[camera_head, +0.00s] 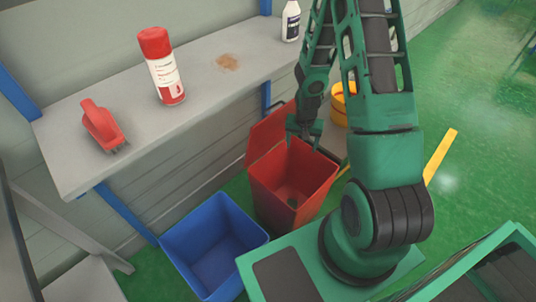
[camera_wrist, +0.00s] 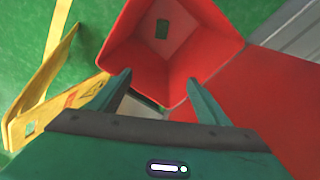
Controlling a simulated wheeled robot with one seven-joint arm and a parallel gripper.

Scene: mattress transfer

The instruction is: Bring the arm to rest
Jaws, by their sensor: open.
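My green arm reaches out over the base and bends down in the head view. My gripper (camera_head: 304,128) hangs by the back rim of the open red bin (camera_head: 272,190). In the wrist view, the two fingers of my gripper (camera_wrist: 158,82) stand apart with nothing between them. The red bin (camera_wrist: 205,50) opens just ahead of the fingertips there. A small dark patch or item (camera_wrist: 162,28) shows on its floor; I cannot tell what it is.
The grey shelf (camera_head: 200,115) along the wall holds a red spray can (camera_head: 163,68), a red brush (camera_head: 101,123) and a white bottle (camera_head: 291,22). A blue bin (camera_head: 214,245) stands beside the red one. A yellow sign (camera_wrist: 45,105) is nearby. Green floor lies open at right.

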